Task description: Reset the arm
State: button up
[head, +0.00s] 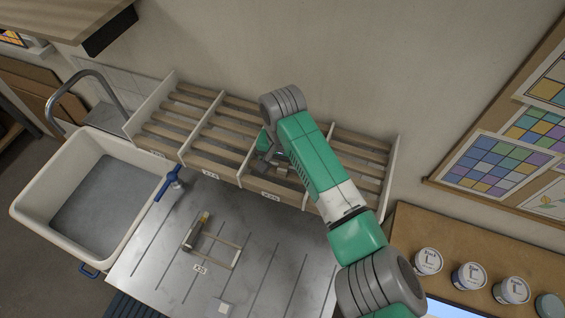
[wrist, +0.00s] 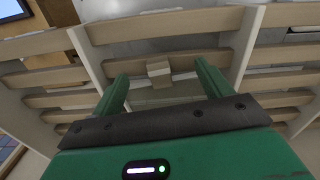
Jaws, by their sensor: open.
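My gripper (head: 268,153) reaches into the middle of a slatted wooden rack against the wall, with my green and grey arm arching over from the right. In the wrist view my gripper (wrist: 160,72) shows two green fingers spread apart. A small beige block-like piece (wrist: 158,68) shows between the fingers, at the rack slats, with a gap on either side. I cannot tell how far the fingers are from it in depth. In the head view my arm hides part of the rack and whatever lies behind it.
The rack (head: 228,150) has upright dividers and labelled bays. A metal worktop (head: 180,280) in front holds a small tool (head: 196,231) beside a light frame. Paint tins (head: 470,276) stand at right.

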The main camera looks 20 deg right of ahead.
notch_tip(320, 180, up, 6)
jog(key=p, duration=0.5)
jog(key=shift+f+p, duration=0.25)
jog(key=shift+p, duration=0.05)
jog(key=shift+r+p, duration=0.45)
jog(key=shift+r, duration=0.8)
